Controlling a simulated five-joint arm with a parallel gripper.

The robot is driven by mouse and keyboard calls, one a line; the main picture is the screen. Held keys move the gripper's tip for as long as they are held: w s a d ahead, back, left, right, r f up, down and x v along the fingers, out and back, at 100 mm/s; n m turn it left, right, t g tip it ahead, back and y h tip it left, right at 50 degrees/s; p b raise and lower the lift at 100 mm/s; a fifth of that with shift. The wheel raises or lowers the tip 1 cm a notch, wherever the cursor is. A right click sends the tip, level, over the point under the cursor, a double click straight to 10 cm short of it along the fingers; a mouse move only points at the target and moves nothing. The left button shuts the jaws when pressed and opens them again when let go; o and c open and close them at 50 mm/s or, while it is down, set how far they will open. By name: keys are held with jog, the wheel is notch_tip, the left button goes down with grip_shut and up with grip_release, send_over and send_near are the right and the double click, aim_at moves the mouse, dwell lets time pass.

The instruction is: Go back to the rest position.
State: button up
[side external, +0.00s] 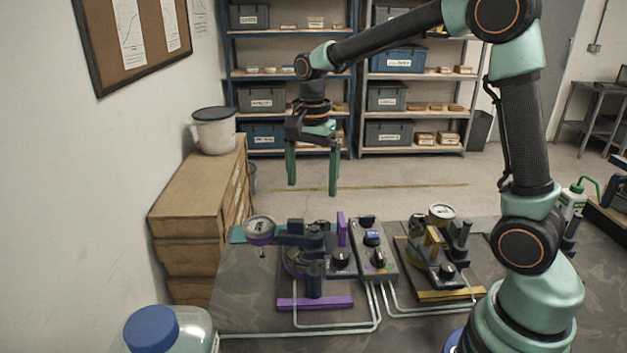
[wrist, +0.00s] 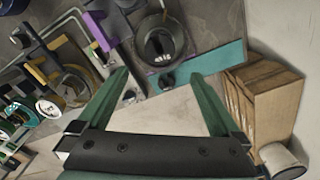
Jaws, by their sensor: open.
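My gripper (side external: 312,192) hangs pointing down above the far side of the table in the side external view. Its two green fingers are apart, with nothing between them. In the wrist view my gripper (wrist: 165,88) also shows open and empty. Below it and apart from it stands the purple-based lever frame (side external: 315,302), with a round gauge (side external: 260,229) at its left. The yellow-based lever frame (side external: 450,295) stands to the right. A grey control box (side external: 374,262) with knobs sits between the two frames.
Stacked cardboard boxes (side external: 185,205) stand at the left, with a white bucket (side external: 214,130) on top. A blue-capped jar (side external: 160,330) is at the front left. A green-spouted bottle (side external: 572,200) is at the right. Pale tubes (side external: 300,328) run over the front of the table (side external: 420,335).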

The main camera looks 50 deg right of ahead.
jog(key=s+a+r+n+t, duration=0.1)
jog(key=s+r+n+t, duration=0.1)
jog(key=s+n, duration=0.4)
jog(key=s+a+r+n+t, duration=0.1)
jog(key=s+r+n+t, duration=0.2)
jog(key=s+n, duration=0.4)
jog(key=shift+n+t, duration=0.3)
jog(key=shift+n, duration=0.7)
